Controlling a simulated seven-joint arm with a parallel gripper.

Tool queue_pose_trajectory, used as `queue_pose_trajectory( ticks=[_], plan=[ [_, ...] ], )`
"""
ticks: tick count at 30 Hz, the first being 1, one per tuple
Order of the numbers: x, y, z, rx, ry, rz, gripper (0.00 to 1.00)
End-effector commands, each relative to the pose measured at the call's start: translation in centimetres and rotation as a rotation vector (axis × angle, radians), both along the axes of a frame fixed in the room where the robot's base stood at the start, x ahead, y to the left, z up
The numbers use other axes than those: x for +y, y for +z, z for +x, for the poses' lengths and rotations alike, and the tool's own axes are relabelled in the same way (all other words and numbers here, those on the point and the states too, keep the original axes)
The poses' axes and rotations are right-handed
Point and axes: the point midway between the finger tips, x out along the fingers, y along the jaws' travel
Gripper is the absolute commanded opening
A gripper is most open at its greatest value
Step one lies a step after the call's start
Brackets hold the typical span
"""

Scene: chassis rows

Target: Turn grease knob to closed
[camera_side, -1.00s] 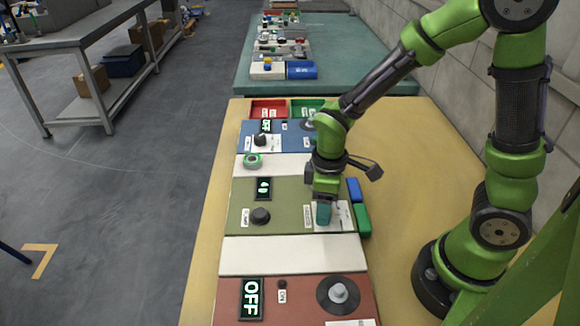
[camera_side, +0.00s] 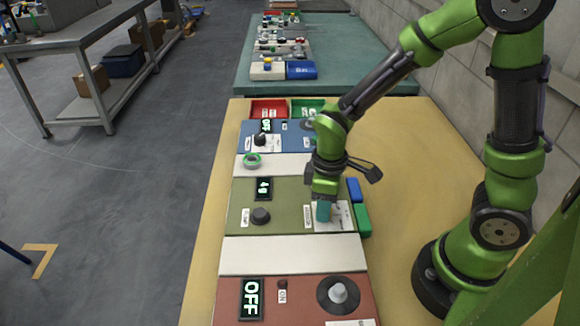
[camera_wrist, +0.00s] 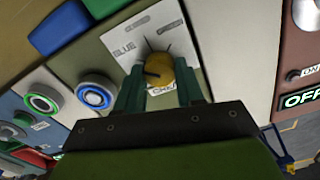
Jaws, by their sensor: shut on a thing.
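The yellow knob (camera_wrist: 160,72) sits on a white label plate (camera_wrist: 128,35) in the wrist view, with dial lines and partly covered lettering. A dark mark shows on the knob's left side. My gripper (camera_wrist: 158,88) has its teal fingers on both sides of the knob and is shut on it. In the side view my gripper (camera_side: 322,212) is low over the white plate (camera_side: 342,222) at the right of the olive panel (camera_side: 285,195). The knob is hidden there by the fingers.
The olive panel also holds a black knob (camera_side: 261,216) and a lit display (camera_side: 264,188). Blue (camera_side: 354,190) and green (camera_side: 362,219) blocks lie close to the right of the plate. A red panel (camera_side: 300,299) with an OFF display is in front; a blue panel (camera_side: 290,133) is behind.

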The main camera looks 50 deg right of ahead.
Motion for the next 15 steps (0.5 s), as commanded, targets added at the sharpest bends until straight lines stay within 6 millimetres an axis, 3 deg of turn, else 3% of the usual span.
queue_pose_trajectory(
  ticks=[15],
  plan=[
    [0.05,0.08,0.02,0.0,-0.387,0.001,0.07]
  ],
)
